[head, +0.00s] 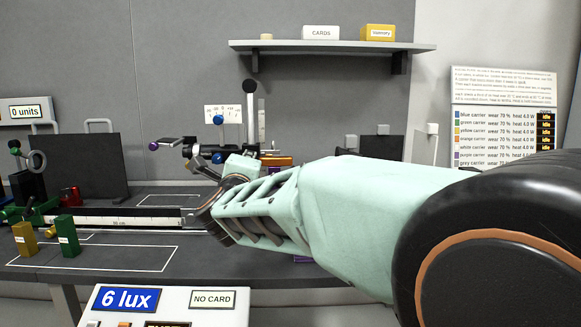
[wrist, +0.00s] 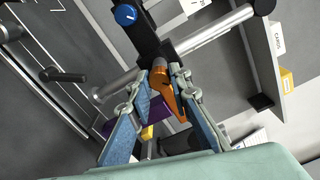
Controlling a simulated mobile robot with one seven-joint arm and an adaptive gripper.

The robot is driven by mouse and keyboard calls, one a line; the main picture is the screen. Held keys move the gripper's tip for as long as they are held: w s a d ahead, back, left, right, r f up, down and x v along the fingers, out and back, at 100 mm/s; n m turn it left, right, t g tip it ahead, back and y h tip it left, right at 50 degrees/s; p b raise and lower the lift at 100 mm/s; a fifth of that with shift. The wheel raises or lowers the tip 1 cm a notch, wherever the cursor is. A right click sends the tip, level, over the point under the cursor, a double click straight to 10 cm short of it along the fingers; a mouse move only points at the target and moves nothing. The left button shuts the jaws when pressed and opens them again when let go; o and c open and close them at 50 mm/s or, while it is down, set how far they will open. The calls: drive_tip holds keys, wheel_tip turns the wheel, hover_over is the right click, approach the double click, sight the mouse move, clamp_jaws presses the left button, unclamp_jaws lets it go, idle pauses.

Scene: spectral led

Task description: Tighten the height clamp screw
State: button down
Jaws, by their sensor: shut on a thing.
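My gripper (wrist: 166,76) is shut on an orange lever-like part (wrist: 168,98), which shows between its two fingers in the wrist view. This part sits at the end of a dark post (wrist: 140,35) with a blue knob (wrist: 125,15) on its side. No label shows which part is the height clamp screw. In the head view my gripper (head: 241,166) reaches the bench apparatus from the right, and my arm hides part of it. Two blue knobs, an upper one (head: 218,119) and a lower one (head: 218,158), show there, just left of a black-topped post (head: 249,110).
A ruled rail (head: 115,220) runs along the bench to the left, with yellow (head: 25,238) and green (head: 68,236) blocks in front. A shelf (head: 330,46) hangs behind, above the apparatus. A silver rod (wrist: 215,32) crosses close to my fingers.

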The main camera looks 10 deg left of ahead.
idle(0.4)
drive_tip(key=c, duration=1.8)
unclamp_jaws()
drive_tip(key=shift+o, duration=0.2)
drive_tip(key=v, duration=0.7)
drive_tip(key=shift+s, duration=0.3)
